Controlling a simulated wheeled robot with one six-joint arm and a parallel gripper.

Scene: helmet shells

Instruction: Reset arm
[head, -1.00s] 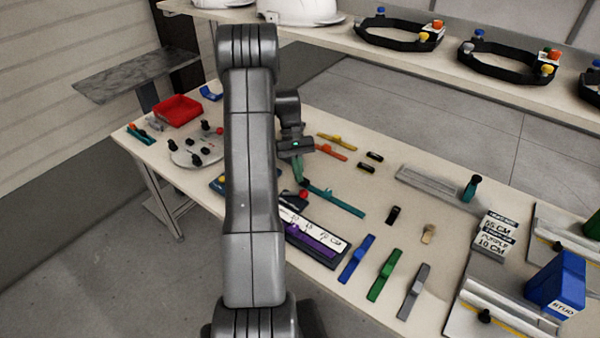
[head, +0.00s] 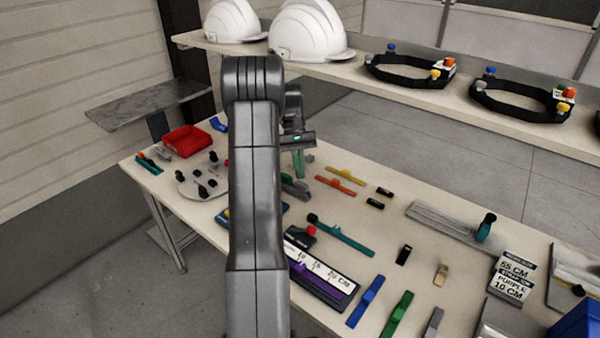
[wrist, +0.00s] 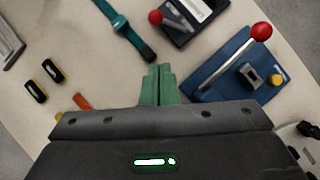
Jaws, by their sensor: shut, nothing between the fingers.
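My gripper (head: 298,163) hangs above the workbench in the head view, behind my arm's long link, pointing down. In the wrist view its two green fingers (wrist: 158,85) are together with nothing between them. A teal strap (head: 340,235) lies on the bench below it; it also shows in the wrist view (wrist: 122,27). A blue plate with a red-knobbed lever (wrist: 238,65) lies to the right of the fingers in the wrist view. In the head view my arm hides much of that plate.
The workbench (head: 390,225) holds several coloured straps, a ruler board (head: 322,275), a label sign (head: 511,277) and a red bin (head: 187,141). Behind it, a shelf (head: 380,82) carries white helmets (head: 305,30) and black rings (head: 410,70). A grey side table (head: 145,103) stands at left.

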